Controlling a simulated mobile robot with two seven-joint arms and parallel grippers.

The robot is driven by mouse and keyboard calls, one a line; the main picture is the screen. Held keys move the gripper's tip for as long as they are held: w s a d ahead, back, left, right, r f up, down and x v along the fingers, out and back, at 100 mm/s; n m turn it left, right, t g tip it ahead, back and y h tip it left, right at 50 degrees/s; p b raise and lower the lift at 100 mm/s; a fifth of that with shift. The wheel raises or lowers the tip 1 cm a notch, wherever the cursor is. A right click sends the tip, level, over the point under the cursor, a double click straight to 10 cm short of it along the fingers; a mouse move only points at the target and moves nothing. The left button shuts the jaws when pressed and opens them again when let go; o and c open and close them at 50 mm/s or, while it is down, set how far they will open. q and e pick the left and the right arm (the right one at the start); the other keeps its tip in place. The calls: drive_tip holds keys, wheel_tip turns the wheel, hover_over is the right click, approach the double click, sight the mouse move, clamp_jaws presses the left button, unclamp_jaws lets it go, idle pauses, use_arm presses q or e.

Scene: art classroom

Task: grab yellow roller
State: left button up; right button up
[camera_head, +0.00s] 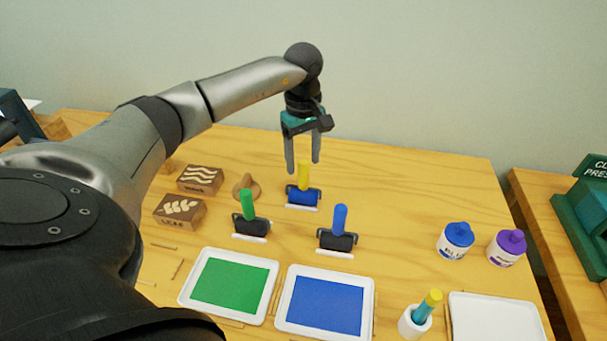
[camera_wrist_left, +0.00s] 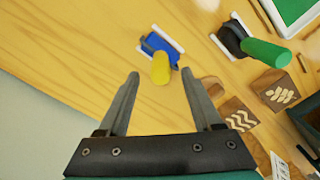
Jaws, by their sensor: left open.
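The yellow-handled roller (camera_head: 303,178) stands upright on the table at the back of the roller group, its drum blue. In the left wrist view its yellow handle (camera_wrist_left: 161,69) points toward the camera, just beyond and between the fingertips. My left gripper (camera_head: 302,168) points down above and slightly behind the roller, its fingers apart and empty. The gripper also shows in the left wrist view (camera_wrist_left: 160,75). The handle appears apart from both fingers. My right gripper is not in view.
A green-handled roller (camera_head: 247,207) and a blue-handled roller (camera_head: 340,220) stand in front. Stamp blocks (camera_head: 200,179) lie left. Green (camera_head: 184,298) and blue (camera_head: 282,323) paint trays are nearer. Paint bottles (camera_head: 457,241) stand right. A wall (camera_head: 430,80) is behind the table.

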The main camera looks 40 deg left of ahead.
sight(304, 174)
use_arm(q)
wheel_tip(304, 174, down, 5)
drive_tip(key=shift+s+d+r+b, duration=0.1)
drive_tip(key=shift+d+r+b, duration=0.1)
drive_tip(key=shift+b, duration=0.15)
drive_tip(key=shift+c, duration=0.2)
clamp_jaws()
drive_tip(key=shift+r, duration=0.1)
idle(0.9)
